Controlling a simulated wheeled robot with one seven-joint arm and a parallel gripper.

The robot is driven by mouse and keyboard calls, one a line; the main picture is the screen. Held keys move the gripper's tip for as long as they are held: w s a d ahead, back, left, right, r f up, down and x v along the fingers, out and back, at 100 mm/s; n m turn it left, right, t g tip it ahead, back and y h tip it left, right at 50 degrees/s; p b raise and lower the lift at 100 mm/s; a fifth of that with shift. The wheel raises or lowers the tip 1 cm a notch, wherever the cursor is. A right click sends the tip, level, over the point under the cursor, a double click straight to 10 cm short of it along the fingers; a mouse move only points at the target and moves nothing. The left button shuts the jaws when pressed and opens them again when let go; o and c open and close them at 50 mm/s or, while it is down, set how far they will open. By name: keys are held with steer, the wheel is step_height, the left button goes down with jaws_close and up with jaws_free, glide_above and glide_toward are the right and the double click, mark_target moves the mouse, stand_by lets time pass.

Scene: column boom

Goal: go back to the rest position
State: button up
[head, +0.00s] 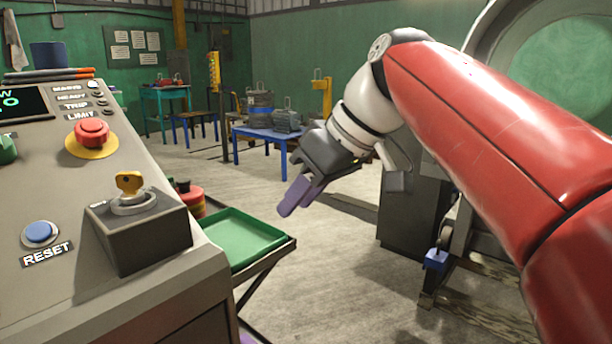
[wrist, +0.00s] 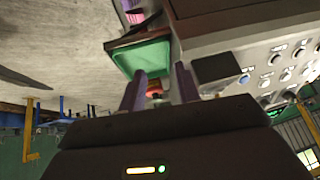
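My gripper (head: 291,208) is held out in the air in the middle of the head view, to the right of the control console (head: 145,290) and above the floor. Its purple fingers point down and to the left. In the wrist view the two fingers of my gripper (wrist: 160,72) stand apart with a gap between them, and nothing is held. My red and white arm reaches in from the right.
A green tray (head: 243,240) on a stand is beside the console, below and left of my gripper. The console bears a red button (head: 92,132), a yellow key (head: 129,182) and a blue button (head: 39,233). A blue table (head: 262,133) stands further back. A large machine frame (head: 480,235) is at right.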

steer(key=s+d+f+m+t+h, duration=0.1)
steer(key=s+d+f+m+h, duration=0.1)
steer(key=f, duration=0.6)
steer(key=s+d+f+m+t+h, duration=0.1)
steer(key=s+d+f+m+h, duration=0.1)
steer(key=s+d+f+m, duration=0.3)
steer(key=s+d+f+m+h, duration=0.2)
steer(key=s+d+f+m, duration=0.2)
steer(key=d+f, duration=0.5)
step_height(320, 180, down, 3)
steer(key=shift+s+f+t, duration=0.1)
steer(key=shift+s+t, duration=0.3)
steer(key=shift+s, duration=0.65)
